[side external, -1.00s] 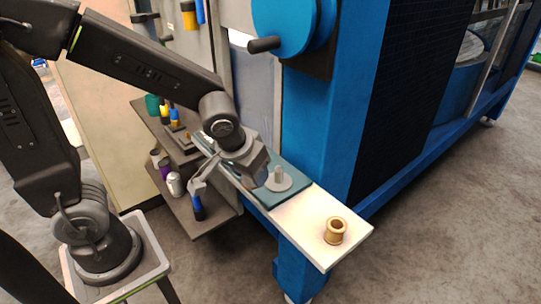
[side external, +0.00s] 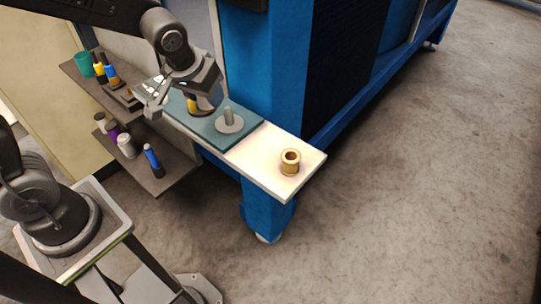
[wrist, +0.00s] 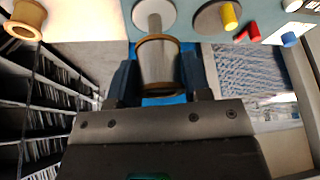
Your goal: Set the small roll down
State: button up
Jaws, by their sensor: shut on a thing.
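My gripper (wrist: 158,75) is shut on a small roll (wrist: 159,64) with gold-brown rims and a grey band, clear in the wrist view. In the side view my gripper (side external: 185,92) is above the teal mat, left of the grey peg (side external: 228,116); the roll is mostly hidden there. The peg stands bare on a round grey base on the mat (side external: 252,130). In the wrist view the peg (wrist: 154,22) shows just beyond the roll. A gold spool (side external: 290,161) stands upright on the white board end; the wrist view shows it top left (wrist: 26,20).
A yellow cylinder (wrist: 230,16) on a grey disc and small red and blue pieces lie right of the peg. The blue machine (side external: 262,75) rises behind the board (side external: 262,167). A lower grey shelf (side external: 180,175) holds cans and a blue-handled tool.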

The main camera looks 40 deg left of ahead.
jog(key=shift+w+a, duration=0.65)
jog(key=shift+w, duration=0.25)
send_over(261, 145)
jog(key=s, duration=0.2)
jog(key=f, duration=0.6)
jog(key=shift+w+d+f, duration=0.15)
jog(key=shift+w+f, duration=0.05)
jog(key=shift+f, duration=0.2)
jog(key=shift+d+f, duration=0.1)
jog(key=shift+f, duration=1.95)
jog(key=shift+f, duration=0.1)
jog(key=o, duration=0.9)
